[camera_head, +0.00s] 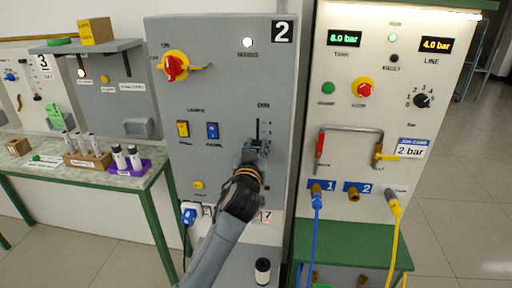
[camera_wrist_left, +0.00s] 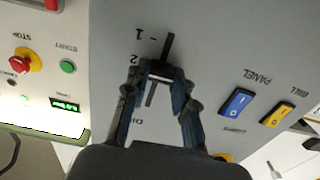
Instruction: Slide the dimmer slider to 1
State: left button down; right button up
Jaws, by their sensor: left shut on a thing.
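The dimmer slider is under the DIM label on the grey panel (camera_head: 225,105) marked 2. Its dark vertical slot (camera_head: 257,127) shows above my left gripper (camera_head: 256,148), which hides the knob in the head view. In the left wrist view, which sees the panel upside down, the slider knob (camera_wrist_left: 160,71) sits between the fingertips of my left gripper (camera_wrist_left: 158,76). The gripper is shut on it. The knob is about level with the 2 mark, and the slot (camera_wrist_left: 168,45) runs on past it to the 1 mark. My right gripper is not in view.
A yellow switch (camera_head: 183,129) and a blue switch (camera_head: 212,131) are left of the slider. A red rotary knob (camera_head: 175,67) is higher up. A blue plug (camera_head: 189,216) is low on the left. The panel around the slot is clear.

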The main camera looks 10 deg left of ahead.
pick_arm(q)
notch_tip(320, 180, down, 3)
jog(key=shift+f+b, duration=0.2)
jog(key=shift+b, duration=1)
jog(key=c, duration=1.1)
grip_release()
jog(key=s, duration=1.2)
jog(key=shift+a, duration=0.25)
